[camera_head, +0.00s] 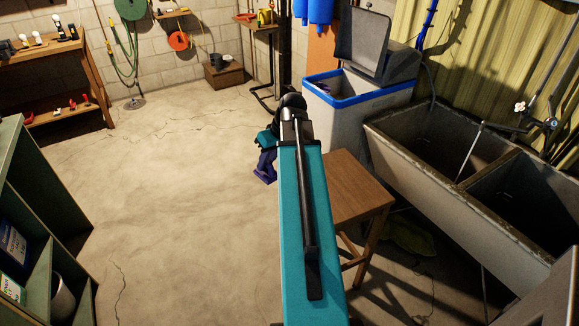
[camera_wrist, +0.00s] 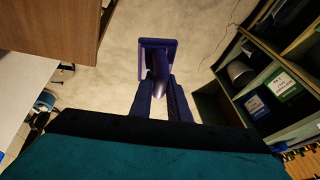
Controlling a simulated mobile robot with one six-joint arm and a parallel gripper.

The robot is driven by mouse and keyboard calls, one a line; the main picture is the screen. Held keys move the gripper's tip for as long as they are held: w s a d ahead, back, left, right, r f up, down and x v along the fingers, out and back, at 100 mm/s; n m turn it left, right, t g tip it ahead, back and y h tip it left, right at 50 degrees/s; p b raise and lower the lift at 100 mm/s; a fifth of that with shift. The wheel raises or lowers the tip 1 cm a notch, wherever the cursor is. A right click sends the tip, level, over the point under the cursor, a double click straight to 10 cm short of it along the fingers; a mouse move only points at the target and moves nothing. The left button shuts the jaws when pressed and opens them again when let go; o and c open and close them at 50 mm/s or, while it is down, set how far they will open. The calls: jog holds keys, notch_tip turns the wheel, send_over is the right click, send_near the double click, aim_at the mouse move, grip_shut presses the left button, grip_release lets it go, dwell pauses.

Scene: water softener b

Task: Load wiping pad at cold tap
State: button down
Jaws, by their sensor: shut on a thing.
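A dark purple pad with a stubby handle (camera_wrist: 148,46) shows in the wrist view, with its flat plate beyond my fingertips. My gripper (camera_wrist: 161,92) is shut on its handle. In the head view my gripper and the purple pad (camera_head: 265,172) hang over the open floor, left of the wooden stool, partly hidden by my arm. Tap fittings (camera_head: 546,123) with a pale cross handle (camera_head: 520,106) are at the back of the sink, far right of my gripper. I cannot tell which tap is the cold one.
A concrete double sink (camera_head: 450,205) stands at right. A wooden stool (camera_head: 350,185) stands between my arm and the sink. A bin with a blue rim (camera_head: 355,110) and raised lid is behind it. Green shelves (camera_head: 40,200) stand at left. The middle floor is clear.

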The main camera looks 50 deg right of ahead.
jog(key=w+a+r+n, duration=0.1)
jog(key=w+a+r, duration=0.2)
jog(key=a, duration=0.9)
jog(key=w+a+r, duration=0.4)
jog(key=w+a, duration=0.4)
jog(key=a, duration=0.5)
jog(key=w+a+r+n+y, duration=0.1)
jog(key=w+a+r, duration=0.3)
jog(key=a, duration=0.9)
jog(key=shift+w+n, duration=0.3)
jog(key=shift+w, duration=0.45)
